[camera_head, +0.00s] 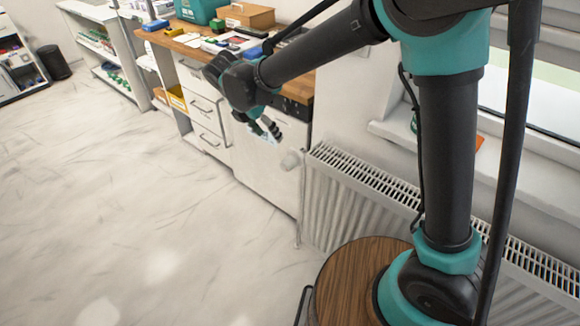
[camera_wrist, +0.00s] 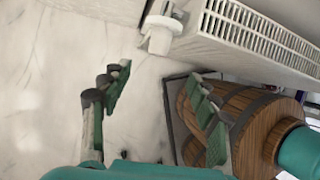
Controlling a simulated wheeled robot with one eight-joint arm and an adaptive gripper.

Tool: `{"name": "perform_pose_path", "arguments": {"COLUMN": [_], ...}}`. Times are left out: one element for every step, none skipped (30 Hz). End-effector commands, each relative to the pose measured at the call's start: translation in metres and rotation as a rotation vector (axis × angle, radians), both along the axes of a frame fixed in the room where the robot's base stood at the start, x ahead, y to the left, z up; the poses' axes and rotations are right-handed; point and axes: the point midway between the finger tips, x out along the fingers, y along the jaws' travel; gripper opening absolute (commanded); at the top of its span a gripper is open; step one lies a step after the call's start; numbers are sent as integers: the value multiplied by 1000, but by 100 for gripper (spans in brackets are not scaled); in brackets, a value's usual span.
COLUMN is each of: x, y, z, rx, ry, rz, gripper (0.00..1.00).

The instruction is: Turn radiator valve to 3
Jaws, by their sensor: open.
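The white radiator (camera_head: 345,200) stands against the wall below the window, and its grille also shows at the top of the wrist view (camera_wrist: 245,38). The pale radiator valve (camera_head: 291,160) sits at the radiator's left end, near the cabinet. In the wrist view the valve (camera_wrist: 161,32) is a white knob at the top centre, beyond my fingertips. My gripper (camera_head: 268,132) is to the left of the valve and above it in the head picture. Its fingers (camera_wrist: 158,80) are spread apart with nothing between them. The valve's number marks are too small to read.
A white drawer cabinet with a wooden worktop (camera_head: 230,54) stands left of the radiator, with boxes on it. The window sill (camera_head: 395,130) juts out above the radiator. The pale floor (camera_head: 120,190) is open to the left.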

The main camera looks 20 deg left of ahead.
Motion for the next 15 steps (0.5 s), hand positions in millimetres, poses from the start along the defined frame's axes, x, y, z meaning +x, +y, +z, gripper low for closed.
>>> {"name": "perform_pose_path", "arguments": {"x": [2, 2, 3, 5, 6, 8, 9, 11, 13, 15, 17, 20, 22, 24, 26], "y": [0, 0, -2, -3, -4, -6, -8, -9, -11, -12, -14, -17, -18, -20, -22], "z": [-2, -4, -7, -11, -15, -20, -25, -30, -38, -43, -49, -56, -62, -67, -74], "rx": [-3, -3, -3, -3, -3, -3, -3, -3, -2, -2, -2, -1, -1, -1, -1], "ry": [2, 2, 2, 2, 2, 2, 2, 2, 2, 1, 1, 1, 1, 1, 1], "rz": [-1, -1, -1, -1, -1, -2, -2, -2, -1, -2, -2, -2, -2, -1, -1], "gripper": [60, 60, 60, 60, 60, 60, 60, 60, 60, 60, 60, 60, 60, 60, 60]}}
